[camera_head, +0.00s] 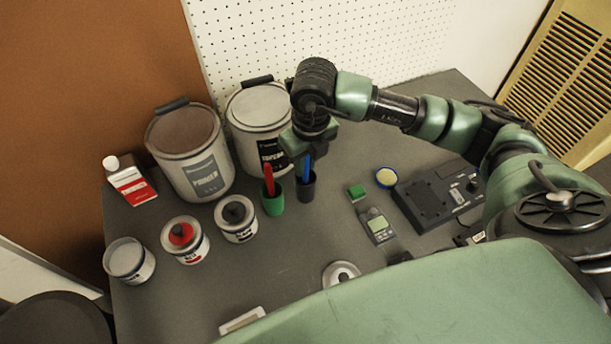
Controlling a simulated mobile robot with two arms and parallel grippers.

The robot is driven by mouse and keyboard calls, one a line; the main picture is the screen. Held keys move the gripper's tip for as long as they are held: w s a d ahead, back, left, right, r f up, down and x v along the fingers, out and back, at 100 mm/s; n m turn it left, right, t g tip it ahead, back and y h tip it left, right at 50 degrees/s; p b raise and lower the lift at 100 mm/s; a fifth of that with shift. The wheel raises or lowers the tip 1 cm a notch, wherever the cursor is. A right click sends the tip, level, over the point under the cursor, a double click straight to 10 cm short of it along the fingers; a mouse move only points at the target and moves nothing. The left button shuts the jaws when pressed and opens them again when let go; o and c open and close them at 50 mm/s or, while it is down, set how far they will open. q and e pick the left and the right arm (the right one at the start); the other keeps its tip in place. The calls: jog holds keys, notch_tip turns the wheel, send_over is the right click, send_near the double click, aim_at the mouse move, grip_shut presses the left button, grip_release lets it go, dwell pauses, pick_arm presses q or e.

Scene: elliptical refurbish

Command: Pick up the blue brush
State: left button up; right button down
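The blue brush (307,168) stands upright in a small dark cup (306,188) on the table. Its upper end is hidden by my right gripper (306,156), which points down right over it. I cannot tell whether the fingers are open around the brush or closed on it. My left gripper is not in view.
A red brush (268,178) stands in a green cup (273,205) just left of the dark cup. Two large cans (190,160) (258,125) stand behind, near the pegboard (320,40). Small tins (185,243), a white-red bottle (130,185), a meter (377,226) and a dark device (425,207) surround them.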

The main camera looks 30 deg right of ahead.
dwell(0.3)
notch_tip(320, 180, up, 20)
dwell(0.6)
dwell(2.5)
